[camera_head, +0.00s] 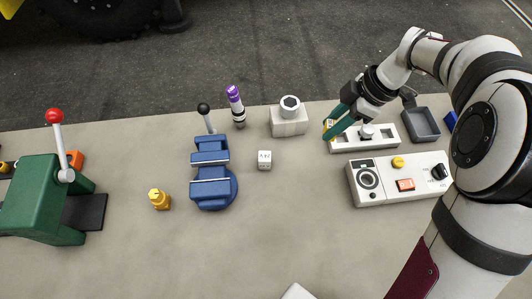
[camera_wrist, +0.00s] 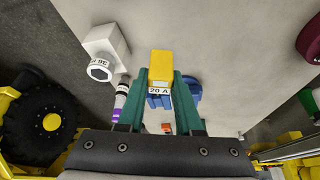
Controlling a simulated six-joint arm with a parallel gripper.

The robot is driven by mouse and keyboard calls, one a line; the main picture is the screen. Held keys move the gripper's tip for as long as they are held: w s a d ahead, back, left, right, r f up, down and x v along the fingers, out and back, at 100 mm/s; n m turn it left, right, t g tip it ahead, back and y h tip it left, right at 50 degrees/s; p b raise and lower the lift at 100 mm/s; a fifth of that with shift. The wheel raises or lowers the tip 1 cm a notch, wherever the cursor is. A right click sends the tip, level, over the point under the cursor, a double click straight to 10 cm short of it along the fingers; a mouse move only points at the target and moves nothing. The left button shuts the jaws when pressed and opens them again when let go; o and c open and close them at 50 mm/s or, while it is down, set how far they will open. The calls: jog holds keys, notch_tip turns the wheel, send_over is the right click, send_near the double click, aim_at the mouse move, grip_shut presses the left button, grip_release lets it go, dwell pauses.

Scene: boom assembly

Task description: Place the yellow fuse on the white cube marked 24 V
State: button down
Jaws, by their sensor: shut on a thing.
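My gripper (camera_head: 334,124) has green fingers shut on the yellow fuse (camera_head: 327,127). The fuse is at the left end of a white socket strip (camera_head: 383,141); I cannot tell from this view whether it touches the strip. In the wrist view, the fuse (camera_wrist: 160,63) sits between the fingertips of my gripper (camera_wrist: 160,80) and carries a "20 A" label. A small white cube (camera_head: 264,160) with dark marks stands on the table to the left, right of the blue vise; its marking is too small to read surely. I cannot make it out in the wrist view.
The blue vise (camera_head: 211,176) and a purple-topped cylinder (camera_head: 236,106) stand left of the cube. A white block with a round top (camera_head: 289,119) is behind it. A control box (camera_head: 399,179) and grey tray (camera_head: 421,124) are at right. The table before the cube is clear.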

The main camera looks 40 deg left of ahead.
jog(key=s+a+n, duration=0.1)
jog(key=s+n, duration=0.2)
jog(key=s, duration=0.1)
send_over(264, 156)
jog(key=shift+g+h, duration=0.4)
jog(key=f, duration=0.6)
jog(key=shift+d, duration=0.2)
notch_tip(264, 156, down, 4)
jog(key=shift+a+f, duration=0.1)
jog(key=shift+a, duration=0.05)
jog(key=c, duration=0.6)
grip_release()
jog(key=shift+f, duration=0.1)
